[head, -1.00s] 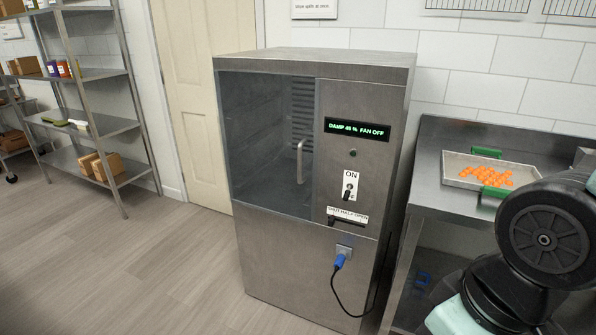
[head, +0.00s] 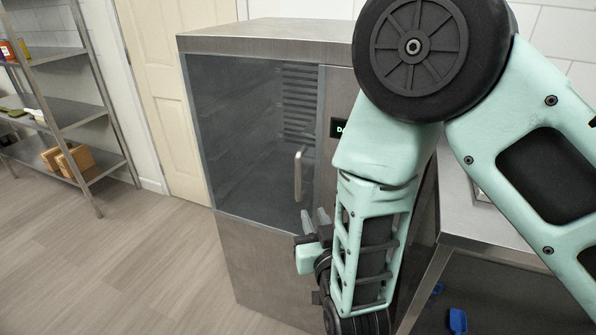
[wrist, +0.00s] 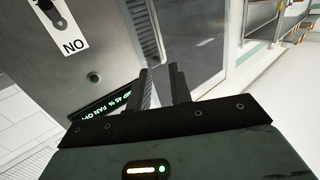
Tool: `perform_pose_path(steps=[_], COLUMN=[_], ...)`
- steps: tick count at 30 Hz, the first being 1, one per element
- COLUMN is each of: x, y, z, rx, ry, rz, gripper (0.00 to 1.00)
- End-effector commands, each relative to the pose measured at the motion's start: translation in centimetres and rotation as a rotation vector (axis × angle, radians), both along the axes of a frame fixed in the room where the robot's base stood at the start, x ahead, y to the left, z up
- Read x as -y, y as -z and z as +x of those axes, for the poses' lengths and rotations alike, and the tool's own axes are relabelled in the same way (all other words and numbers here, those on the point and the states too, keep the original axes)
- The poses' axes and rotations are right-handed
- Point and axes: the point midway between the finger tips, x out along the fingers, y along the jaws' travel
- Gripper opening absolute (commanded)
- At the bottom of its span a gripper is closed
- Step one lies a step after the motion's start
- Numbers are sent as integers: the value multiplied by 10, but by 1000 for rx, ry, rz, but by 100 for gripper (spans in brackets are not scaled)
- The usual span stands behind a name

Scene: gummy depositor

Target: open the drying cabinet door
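The steel drying cabinet (head: 265,32) stands in the middle of the head view. Its glass door (head: 240,125) is shut, with a vertical bar handle (head: 298,175) near the door's right edge. My gripper (head: 314,218) is just below and slightly right of the handle in the picture, with its fingers apart and nothing between them. In the wrist view, my gripper (wrist: 163,86) also shows two separate fingers in front of the cabinet front. My arm hides most of the cabinet's control panel in the head view.
The wrist view shows the ON switch label (wrist: 75,45) and lit display (wrist: 108,108) upside down. A steel table (head: 480,215) stands right of the cabinet. A shelf rack (head: 75,112) is at the left. The floor (head: 130,250) left of the cabinet is clear.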

Motion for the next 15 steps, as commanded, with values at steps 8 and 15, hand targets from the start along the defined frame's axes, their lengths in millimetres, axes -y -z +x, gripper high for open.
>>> perform_pose_path(steps=[8, 15], x=[-2, -13], y=[-3, -4], z=[16, 63], rx=[50, 49], ry=[12, 10], rz=[-2, -2], gripper=[21, 21])
